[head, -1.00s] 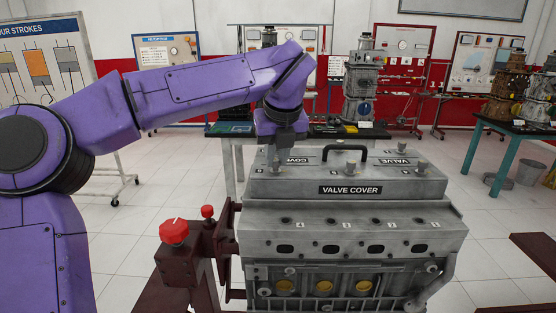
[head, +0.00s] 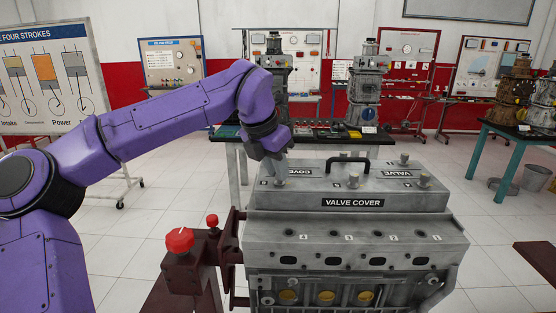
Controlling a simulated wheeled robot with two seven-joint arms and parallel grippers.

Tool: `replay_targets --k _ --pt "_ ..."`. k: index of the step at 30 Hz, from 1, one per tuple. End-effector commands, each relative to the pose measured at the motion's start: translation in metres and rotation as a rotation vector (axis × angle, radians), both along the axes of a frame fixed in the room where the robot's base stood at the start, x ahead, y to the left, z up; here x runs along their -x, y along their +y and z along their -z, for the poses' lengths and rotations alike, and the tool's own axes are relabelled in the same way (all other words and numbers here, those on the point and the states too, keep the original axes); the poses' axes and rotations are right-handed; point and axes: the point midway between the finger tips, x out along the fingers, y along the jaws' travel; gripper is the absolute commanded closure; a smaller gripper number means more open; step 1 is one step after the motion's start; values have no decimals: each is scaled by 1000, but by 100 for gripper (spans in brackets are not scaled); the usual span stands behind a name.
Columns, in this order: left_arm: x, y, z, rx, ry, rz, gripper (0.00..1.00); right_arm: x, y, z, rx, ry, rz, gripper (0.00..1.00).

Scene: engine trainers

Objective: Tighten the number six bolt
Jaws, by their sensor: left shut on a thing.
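The grey valve cover (head: 330,189) sits on top of the engine block. Several bolts stand on it: one at the back right (head: 403,158), one at the front middle (head: 353,180) and one at the front right (head: 424,178). Their numbers are too small to read surely. My left gripper (head: 276,168) points down at the cover's left end, shut on a bolt there that its fingers mostly hide. I cannot tell that bolt's number. My right gripper is out of view.
A black handle (head: 347,158) rises from the cover's middle. A dark red stand with a red knob (head: 179,239) is left of the engine block (head: 356,253). A table with engine models (head: 365,90) stands behind.

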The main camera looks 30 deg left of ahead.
Motion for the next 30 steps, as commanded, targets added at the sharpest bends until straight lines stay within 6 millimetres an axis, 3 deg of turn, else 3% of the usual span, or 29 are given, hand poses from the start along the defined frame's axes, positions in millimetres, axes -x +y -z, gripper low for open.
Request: replay_targets --k 21,30 --pt "-2 6 -4 6 8 654 100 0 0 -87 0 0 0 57" --pt "-4 8 -2 4 4 833 100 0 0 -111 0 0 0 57"
